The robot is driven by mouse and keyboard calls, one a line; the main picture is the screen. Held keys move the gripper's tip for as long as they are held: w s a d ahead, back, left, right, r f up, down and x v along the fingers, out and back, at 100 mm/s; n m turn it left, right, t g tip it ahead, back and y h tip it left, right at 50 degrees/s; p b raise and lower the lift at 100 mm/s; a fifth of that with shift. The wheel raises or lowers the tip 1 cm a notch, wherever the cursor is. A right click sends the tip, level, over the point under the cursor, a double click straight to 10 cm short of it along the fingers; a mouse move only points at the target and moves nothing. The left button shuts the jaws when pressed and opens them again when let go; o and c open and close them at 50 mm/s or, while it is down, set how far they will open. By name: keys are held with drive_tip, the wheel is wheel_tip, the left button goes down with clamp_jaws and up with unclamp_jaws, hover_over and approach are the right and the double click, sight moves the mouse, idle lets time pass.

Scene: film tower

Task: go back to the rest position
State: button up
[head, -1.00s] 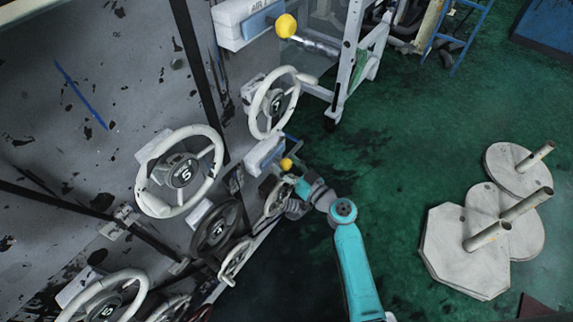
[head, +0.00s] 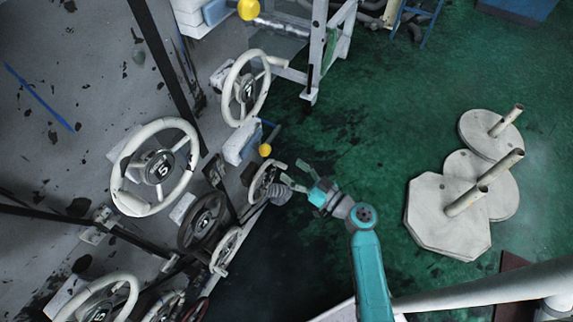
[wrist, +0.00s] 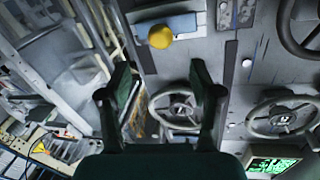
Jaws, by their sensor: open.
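My gripper (head: 291,178) is open and empty in the head view, at the end of my teal arm. It is just right of a small pale handwheel (head: 262,181) on the grey panel, with a small gap between them. In the wrist view my gripper (wrist: 159,92) shows two dark fingers spread apart. A small handwheel (wrist: 176,104) shows behind the gap between the fingers, and a yellow knob (wrist: 161,36) on a blue and white box is above it.
Several handwheels, such as the white one marked 5 (head: 156,167), line the panel. Stacked pale discs with posts (head: 448,215) stand on the green floor at right. A white rail (head: 480,287) crosses the lower right. Green floor between arm and discs is clear.

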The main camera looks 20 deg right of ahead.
drive_tip(key=shift+s, duration=0.1)
idle(0.5)
drive_tip(key=s+a+f+m+g+h, duration=0.1)
drive_tip(key=s+f+m+g+h, duration=0.15)
drive_tip(key=s, duration=0.75)
drive_tip(key=s+a+f+m+g+h, duration=0.15)
drive_tip(key=s+f+h, duration=0.25)
drive_tip(key=s, duration=0.7)
drive_tip(key=s+r+n+t+h, duration=0.1)
drive_tip(key=s+r+t, duration=0.1)
drive_tip(key=s+r, duration=1.2)
wheel_tip(320, 180, up, 2)
drive_tip(key=shift+s+r, duration=0.2)
drive_tip(key=shift+a, duration=0.1)
